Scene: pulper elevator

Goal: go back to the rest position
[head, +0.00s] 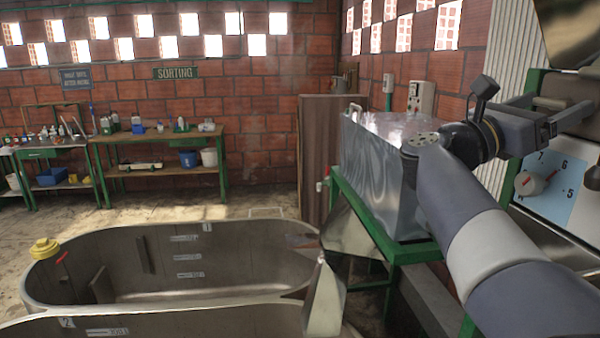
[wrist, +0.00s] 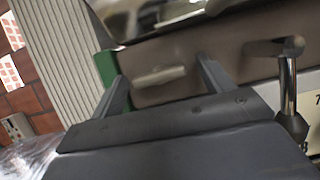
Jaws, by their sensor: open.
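My gripper (head: 572,114) is at the right of the head view, at the end of my raised arm, in front of the machine with the dial panel. In the wrist view my gripper (wrist: 160,75) has its two fingers well apart, with nothing held between them. Beyond the fingers is a brown machine face with a pale handle-like piece (wrist: 160,75). A metal lever with a rounded end (wrist: 288,85) stands just right of the gripper; I cannot tell whether they touch.
The dial panel (head: 560,185) is below my gripper. A metal tank (head: 385,185) on a green stand is left of my arm. Two steel tubs (head: 110,240) fill the lower left, with a yellow-capped item (head: 45,248) on the rim. Work tables (head: 160,138) line the back wall; open floor lies before them.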

